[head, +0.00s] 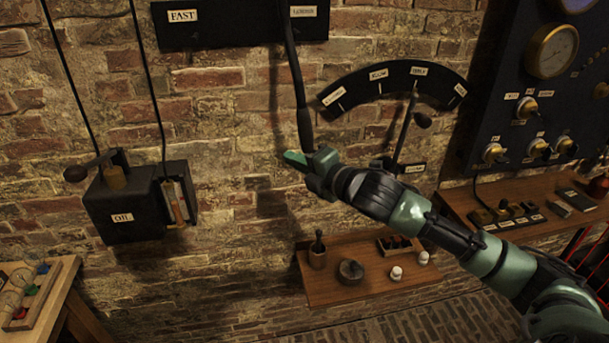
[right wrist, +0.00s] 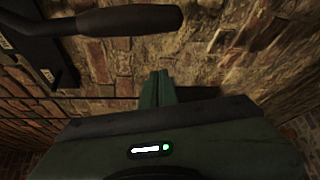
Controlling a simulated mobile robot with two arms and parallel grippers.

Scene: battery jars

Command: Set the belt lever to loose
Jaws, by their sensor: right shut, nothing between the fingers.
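The belt lever (head: 298,80) is a long dark bar with a thick grip, hanging in front of a black plate (head: 235,27) on the brick wall. The plate reads FAST at left; its right label is too blurred to read surely. The lever crosses the plate just left of that right label, and its lower end leans slightly right. My right gripper (head: 293,158) is shut and empty, close below the lever's grip. In the right wrist view the grip (right wrist: 130,20) lies above and left of my shut fingers (right wrist: 158,88), apart from them. My left gripper is out of view.
Right of the lever is a curved scale (head: 394,84) with its own pointer lever (head: 405,125). A dark control panel (head: 540,80) is at the right. A box marked OIL (head: 135,212) hangs at the left. A small wooden shelf (head: 345,293) sits below my arm.

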